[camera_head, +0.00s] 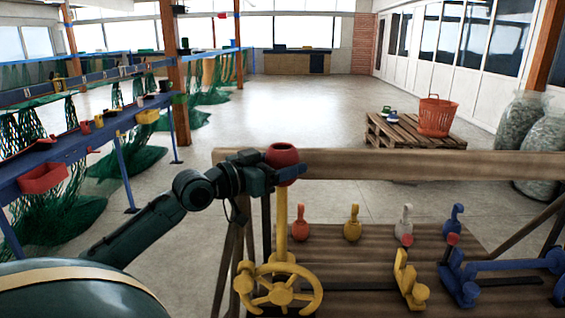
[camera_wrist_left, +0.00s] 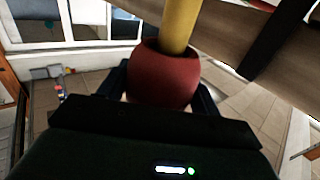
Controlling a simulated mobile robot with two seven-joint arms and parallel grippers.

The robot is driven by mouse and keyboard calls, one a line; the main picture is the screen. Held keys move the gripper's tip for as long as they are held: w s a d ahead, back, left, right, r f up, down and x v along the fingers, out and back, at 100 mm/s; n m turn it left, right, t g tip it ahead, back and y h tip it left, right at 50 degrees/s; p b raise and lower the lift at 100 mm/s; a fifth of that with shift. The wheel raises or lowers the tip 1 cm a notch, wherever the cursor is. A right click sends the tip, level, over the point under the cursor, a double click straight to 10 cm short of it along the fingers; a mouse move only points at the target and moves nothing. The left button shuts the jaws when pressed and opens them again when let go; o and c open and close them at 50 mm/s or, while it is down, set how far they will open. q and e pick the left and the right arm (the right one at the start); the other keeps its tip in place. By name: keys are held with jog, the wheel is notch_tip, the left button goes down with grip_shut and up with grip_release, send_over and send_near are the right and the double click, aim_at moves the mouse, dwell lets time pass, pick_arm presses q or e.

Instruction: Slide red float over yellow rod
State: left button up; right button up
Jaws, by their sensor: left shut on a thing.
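The red float (camera_head: 281,154) is a round ball with a dark opening on top, in the middle of the head view. My left gripper (camera_head: 284,172) is shut on it, a finger on either side in the left wrist view. The yellow rod (camera_head: 281,222) stands upright directly below the float, behind a yellow handwheel. In the left wrist view the rod (camera_wrist_left: 180,25) meets the float (camera_wrist_left: 162,80) at its opening and appears to enter it. How deep it sits is hidden. My right gripper is not in view.
A wooden rack (camera_head: 420,165) carries the yellow handwheel (camera_head: 278,290), several coloured hooked pieces and a blue lever (camera_head: 510,265) to the right. A blue bench (camera_head: 75,145) with nets is on the left. A pallet (camera_head: 410,135) with an orange basket (camera_head: 436,116) stands behind.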

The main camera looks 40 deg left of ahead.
pick_arm(q)
jog(key=o, duration=1.1)
jog(key=shift+c, duration=0.2)
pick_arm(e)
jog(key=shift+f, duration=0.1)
pick_arm(q)
jog(key=shift+s+a+f, duration=0.1)
jog(key=shift+s+f, duration=0.1)
jog(key=shift+s, duration=0.3)
jog(key=b+v, duration=0.3)
jog(key=v, duration=0.9)
jog(key=shift+r, duration=0.25)
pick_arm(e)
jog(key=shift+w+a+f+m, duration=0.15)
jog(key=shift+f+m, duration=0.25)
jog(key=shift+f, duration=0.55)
